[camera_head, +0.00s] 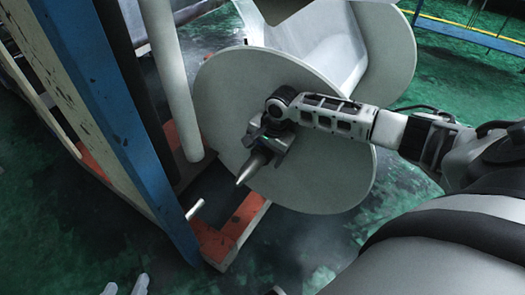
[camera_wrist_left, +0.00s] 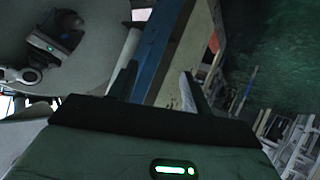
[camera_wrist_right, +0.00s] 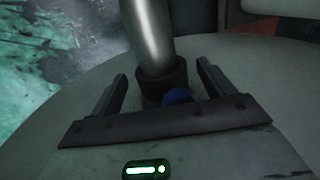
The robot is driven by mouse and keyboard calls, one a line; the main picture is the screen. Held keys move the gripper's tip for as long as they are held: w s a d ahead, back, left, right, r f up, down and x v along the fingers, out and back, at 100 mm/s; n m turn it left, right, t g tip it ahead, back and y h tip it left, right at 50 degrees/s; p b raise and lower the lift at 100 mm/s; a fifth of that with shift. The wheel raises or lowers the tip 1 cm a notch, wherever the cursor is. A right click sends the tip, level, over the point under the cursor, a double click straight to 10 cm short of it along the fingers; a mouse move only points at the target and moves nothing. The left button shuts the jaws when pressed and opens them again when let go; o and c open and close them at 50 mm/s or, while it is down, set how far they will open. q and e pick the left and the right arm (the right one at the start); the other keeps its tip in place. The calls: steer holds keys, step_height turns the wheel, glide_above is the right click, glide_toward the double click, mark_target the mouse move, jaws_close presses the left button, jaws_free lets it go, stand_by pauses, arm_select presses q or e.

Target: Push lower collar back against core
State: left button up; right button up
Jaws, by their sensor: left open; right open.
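A dark collar (camera_wrist_right: 162,80) with a blue knob (camera_wrist_right: 178,96) sits around a metal shaft (camera_wrist_right: 148,30) in the right wrist view. The shaft's pointed end also shows in the head view (camera_head: 252,168), in front of a large grey disc (camera_head: 225,100) of the roll. My right gripper (camera_wrist_right: 163,80) is open, with one finger on each side of the collar; contact cannot be told. In the head view the gripper covers the collar. The core is not clearly visible behind the disc. My left gripper (camera_head: 125,286) is open and empty at the bottom left, away from the roll.
A blue upright post (camera_head: 130,130) stands left of the roll, with a pale roller (camera_head: 170,80) beside it. An orange-red frame foot (camera_head: 228,235) is on the green floor below. A second disc (camera_head: 390,45) is behind. The floor at lower left is free.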

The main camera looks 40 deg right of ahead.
mark_target(269, 152)
steer(key=p+v, duration=0.2)
steer(key=v, duration=0.4)
steer(key=shift+w+d+r, duration=0.1)
steer(key=shift+d+r, duration=0.1)
steer(key=shift+r, duration=0.1)
arm_select(q)
steer(key=shift+n+y, duration=0.3)
steer(key=shift+y, duration=0.2)
steer(key=shift+s+a+r+p, duration=0.2)
steer(key=shift+a+r+p, duration=0.15)
steer(key=shift+r+p, duration=0.3)
steer(key=shift+s+a+r+p, duration=0.15)
steer(key=shift+a+r+p, duration=0.25)
steer(key=shift+r, duration=0.45)
steer(key=shift+s+a+r+p, duration=0.2)
steer(key=shift+a+r+p, duration=0.1)
steer(key=shift+r+p, duration=0.35)
arm_select(e)
steer(key=a+v, duration=0.1)
steer(key=v, duration=0.7)
steer(key=shift+d+r, duration=0.3)
steer(key=shift+d, duration=0.05)
